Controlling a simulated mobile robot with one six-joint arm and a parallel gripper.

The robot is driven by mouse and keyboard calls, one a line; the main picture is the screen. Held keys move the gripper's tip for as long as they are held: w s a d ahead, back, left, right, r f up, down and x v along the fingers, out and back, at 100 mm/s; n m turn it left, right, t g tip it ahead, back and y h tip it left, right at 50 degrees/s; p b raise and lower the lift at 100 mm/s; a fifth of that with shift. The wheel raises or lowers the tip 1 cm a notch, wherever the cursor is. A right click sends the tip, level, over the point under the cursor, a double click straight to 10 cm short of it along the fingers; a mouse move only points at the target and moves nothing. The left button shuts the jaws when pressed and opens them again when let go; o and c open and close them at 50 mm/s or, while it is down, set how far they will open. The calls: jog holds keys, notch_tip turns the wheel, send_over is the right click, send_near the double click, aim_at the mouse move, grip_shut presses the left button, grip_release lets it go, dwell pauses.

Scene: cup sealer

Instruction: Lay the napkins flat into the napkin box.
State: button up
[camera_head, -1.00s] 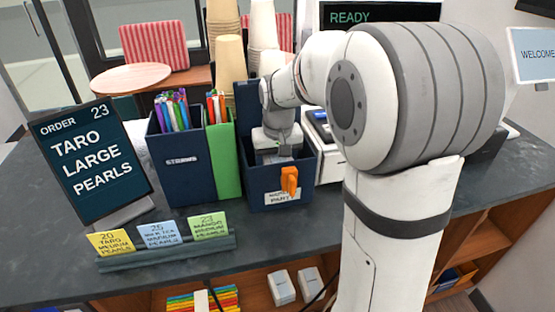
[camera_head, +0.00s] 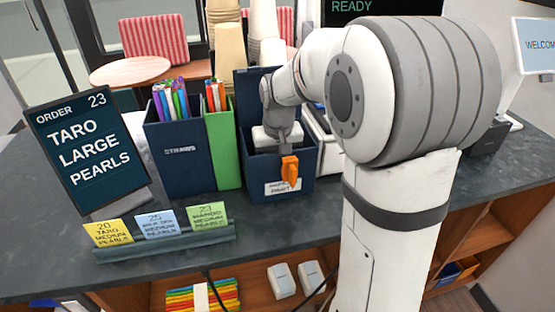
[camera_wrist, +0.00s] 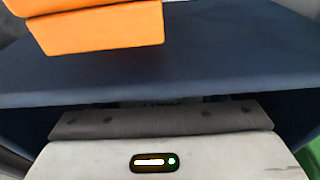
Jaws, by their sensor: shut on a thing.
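The napkin box (camera_head: 254,186) is a navy box with a white label on its front and a raised panel at its back. An orange piece (camera_head: 289,171) sticks out at its front wall. My gripper (camera_head: 277,150) points down inside the box, its white body near the rim. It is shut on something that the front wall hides. In the wrist view the pale gripper body (camera_wrist: 160,155) is at the bottom, the navy wall (camera_wrist: 200,60) covers the fingertips, and the orange piece (camera_wrist: 100,28) is at top left. No napkin can be made out in either view.
A navy straw holder (camera_head: 178,165) and a green holder (camera_head: 222,150) stand close left of the box. Cup stacks (camera_head: 230,55) are behind. An order sign (camera_head: 88,150) and a card rack (camera_head: 165,244) are left on the dark counter (camera_head: 275,222).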

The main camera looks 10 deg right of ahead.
jog(key=o, duration=1.1)
jog(key=shift+o, duration=0.4)
jog(key=shift+o, duration=0.7)
jog(key=shift+r+p, duration=2.6)
jog(key=shift+r, duration=0.95)
